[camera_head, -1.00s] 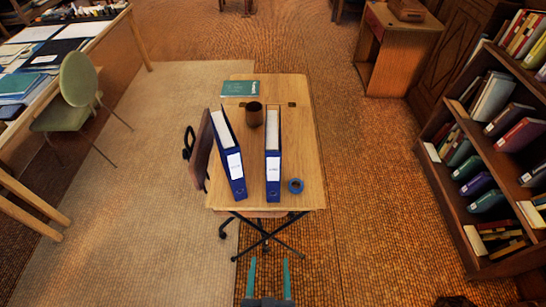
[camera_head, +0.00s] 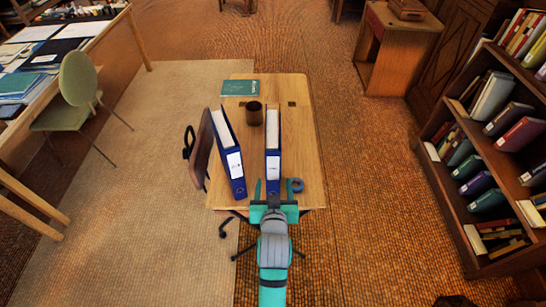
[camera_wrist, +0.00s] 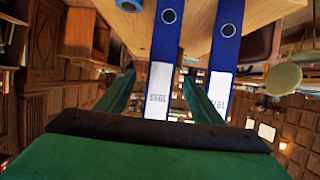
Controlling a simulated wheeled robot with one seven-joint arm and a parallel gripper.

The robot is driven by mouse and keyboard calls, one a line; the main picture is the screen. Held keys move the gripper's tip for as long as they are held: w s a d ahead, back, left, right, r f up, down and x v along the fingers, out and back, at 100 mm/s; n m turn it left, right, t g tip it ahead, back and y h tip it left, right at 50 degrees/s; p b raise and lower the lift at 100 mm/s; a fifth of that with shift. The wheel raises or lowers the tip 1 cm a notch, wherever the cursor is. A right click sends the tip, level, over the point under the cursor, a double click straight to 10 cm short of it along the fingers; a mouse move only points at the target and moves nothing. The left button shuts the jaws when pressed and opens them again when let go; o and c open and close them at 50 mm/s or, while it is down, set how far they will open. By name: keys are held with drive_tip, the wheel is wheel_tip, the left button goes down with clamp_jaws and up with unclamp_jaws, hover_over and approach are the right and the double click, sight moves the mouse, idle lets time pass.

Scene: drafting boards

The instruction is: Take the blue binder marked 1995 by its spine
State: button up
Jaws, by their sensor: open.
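Two blue binders stand upright on a small wooden table (camera_head: 300,150). The right one in the head view (camera_head: 273,140) shows between the fingers in the wrist view (camera_wrist: 165,40); its upside-down white label seems to read 1995. My gripper (camera_head: 272,185) is open, its teal fingers on either side of this spine in both views, with nothing gripped. How deep the fingers reach is hard to tell. The other binder (camera_head: 223,135) leans a little to the left in the head view. It is right of the fingers in the wrist view (camera_wrist: 226,50), its label partly hidden.
A blue tape roll (camera_head: 297,185) lies just right of the 1995 binder. A brown cup (camera_head: 254,115) and a green book (camera_head: 239,88) are farther back on the table. A chair (camera_head: 198,160) stands at its left edge. Floor is clear to the right.

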sight(275, 177)
drive_tip(key=x, duration=0.4)
drive_tip(key=shift+w+d+f, duration=0.2)
drive_tip(key=shift+w+f, duration=0.05)
drive_tip(key=shift+w, duration=0.1)
drive_tip(key=x, duration=0.4)
drive_tip(key=shift+s+a+f, duration=0.1)
drive_tip(key=shift+a, duration=0.25)
drive_tip(key=shift+w+f, duration=0.2)
drive_tip(key=shift+w, duration=0.3)
drive_tip(key=shift+d, duration=0.1)
clamp_jaws()
drive_tip(key=shift+r, duration=0.1)
